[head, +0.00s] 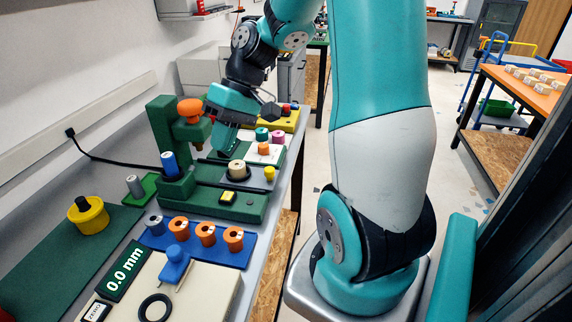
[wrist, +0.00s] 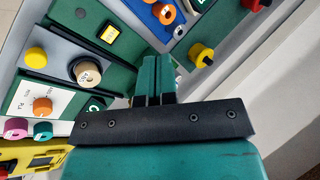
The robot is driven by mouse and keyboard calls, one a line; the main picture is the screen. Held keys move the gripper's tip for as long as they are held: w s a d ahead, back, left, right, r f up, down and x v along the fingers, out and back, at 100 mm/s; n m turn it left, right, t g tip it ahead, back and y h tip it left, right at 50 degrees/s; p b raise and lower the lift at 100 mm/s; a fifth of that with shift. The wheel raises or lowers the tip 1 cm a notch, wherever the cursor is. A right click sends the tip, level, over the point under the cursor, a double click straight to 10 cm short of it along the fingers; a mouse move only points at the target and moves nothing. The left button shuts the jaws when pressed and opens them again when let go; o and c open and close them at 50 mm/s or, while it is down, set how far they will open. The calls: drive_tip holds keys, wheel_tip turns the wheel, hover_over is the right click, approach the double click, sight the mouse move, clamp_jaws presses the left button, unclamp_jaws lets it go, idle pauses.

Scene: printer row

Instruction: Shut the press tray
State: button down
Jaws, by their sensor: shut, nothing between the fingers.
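The green press (head: 165,125) stands on the bench with an orange knob on top. Its grey tray (wrist: 58,68) lies between dark rails on the green base and sticks out on the side away from the column. The tray carries a beige cylinder (head: 238,168), also in the wrist view (wrist: 88,73), and has a yellow knob (head: 269,173) at its outer end, seen in the wrist view too (wrist: 36,55). My gripper (head: 222,148) is shut and empty, pointing down beside the press column behind the tray. Its closed fingers show in the wrist view (wrist: 157,70), apart from the yellow knob.
A yellow button (head: 227,197) sits on the press's front base. A blue rack (head: 205,243) with orange rings is in front. A panel with an orange dial (head: 264,149) and a yellow box (head: 283,120) stand behind. The aisle floor to the right is free.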

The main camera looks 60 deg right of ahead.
drive_tip(key=s+d+f+m+t, duration=0.2)
drive_tip(key=d+f+m, duration=0.15)
drive_tip(key=d, duration=0.95)
drive_tip(key=m+t, duration=0.3)
drive_tip(key=m, duration=0.1)
approach(274, 178)
drive_tip(key=shift+y, duration=0.4)
drive_tip(key=x, duration=0.2)
drive_tip(key=p+x, duration=0.1)
drive_tip(key=x, duration=0.1)
drive_tip(key=shift+w+d+f, duration=0.15)
drive_tip(key=shift+w+f, duration=0.1)
drive_tip(key=shift+f, duration=0.15)
drive_tip(key=shift+w+a+f+p, duration=0.1)
drive_tip(key=shift+w+a+p, duration=0.2)
drive_tip(key=shift+w+a, duration=0.1)
